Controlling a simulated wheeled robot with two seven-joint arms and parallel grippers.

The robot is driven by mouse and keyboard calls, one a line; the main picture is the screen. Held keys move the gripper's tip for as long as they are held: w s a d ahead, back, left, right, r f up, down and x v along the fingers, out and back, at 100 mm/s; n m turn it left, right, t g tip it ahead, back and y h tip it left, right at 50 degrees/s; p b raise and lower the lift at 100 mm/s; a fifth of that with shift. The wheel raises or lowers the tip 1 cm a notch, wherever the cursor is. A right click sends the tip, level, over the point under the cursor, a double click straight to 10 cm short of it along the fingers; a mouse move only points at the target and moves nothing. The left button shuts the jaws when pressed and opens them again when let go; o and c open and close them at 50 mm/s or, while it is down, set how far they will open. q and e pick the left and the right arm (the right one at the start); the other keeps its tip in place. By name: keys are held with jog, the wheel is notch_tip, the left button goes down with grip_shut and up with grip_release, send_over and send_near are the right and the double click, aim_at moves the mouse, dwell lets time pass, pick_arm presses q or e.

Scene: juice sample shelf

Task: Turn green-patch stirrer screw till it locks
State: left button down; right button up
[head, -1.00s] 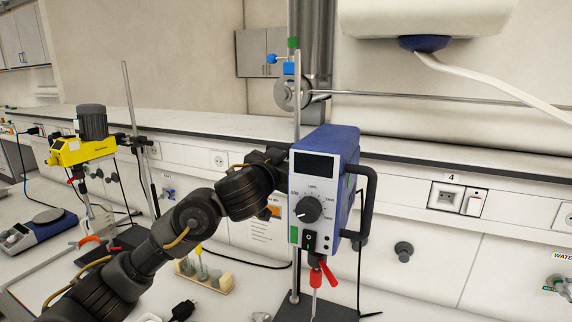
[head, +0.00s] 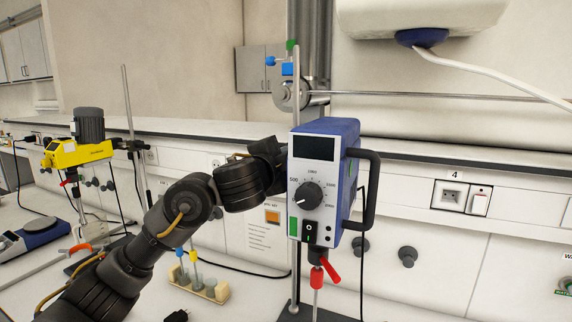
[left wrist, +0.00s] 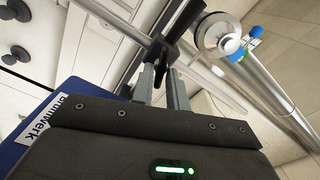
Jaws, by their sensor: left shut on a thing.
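The blue and white stirrer (head: 325,185) with a dial hangs on an upright rod; a green patch (head: 293,227) marks its lower front. My left arm reaches behind its left side, so the gripper tips are hidden in the head view. In the left wrist view my left gripper (left wrist: 162,84) is shut on a black screw (left wrist: 172,30) at the rod clamp. The stirrer's blue housing (left wrist: 78,92) shows at the left there. The screw's thread and how tight it sits are not visible. My right gripper is in neither view.
A yellow stirrer (head: 78,152) stands on its own rod at the left. A black handle (head: 368,190) sticks out at the stirrer's right. A red lever (head: 331,270) hangs under it.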

pick_arm(q)
jog(key=shift+f+m+b, duration=0.15)
jog(key=shift+m+b, duration=0.95)
jog(key=shift+m, duration=1.1)
jog(key=c, duration=1.4)
grip_release()
